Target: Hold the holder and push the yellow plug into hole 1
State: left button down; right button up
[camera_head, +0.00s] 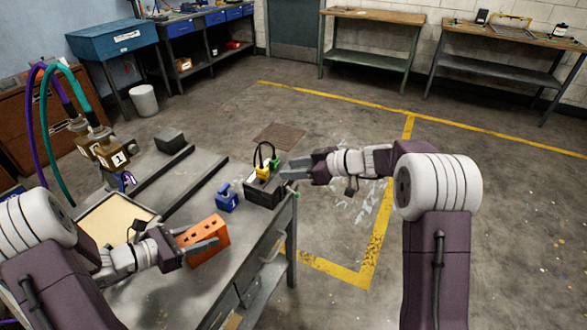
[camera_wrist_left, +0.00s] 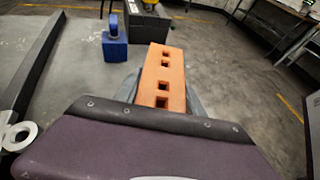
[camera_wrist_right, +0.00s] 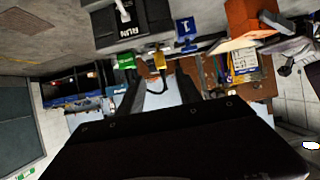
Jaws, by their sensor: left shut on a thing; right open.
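The orange holder (camera_head: 205,243) stands near the bench's right edge, and its square holes show in the left wrist view (camera_wrist_left: 163,75). My left gripper (camera_head: 204,241) is shut on the holder, one finger along each side. The yellow plug (camera_head: 262,173) stands on a dark box (camera_head: 262,192), joined by a black cable loop to a green plug (camera_head: 275,162). My right gripper (camera_head: 288,170) is open beside the box, pointing at the plugs. In the right wrist view the yellow plug (camera_wrist_right: 160,60) appears just beyond the gap between the fingers. Hole numbers are not readable.
A blue block (camera_head: 227,199) stands between the holder and the dark box. A pale tray (camera_head: 115,220) and dark rails lie on the bench (camera_head: 165,280). Brown connectors with purple and green hoses (camera_head: 112,152) hang at the left. Floor to the right is clear.

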aim_at(267, 171)
jog(key=x, duration=1)
dwell(0.5)
grip_shut()
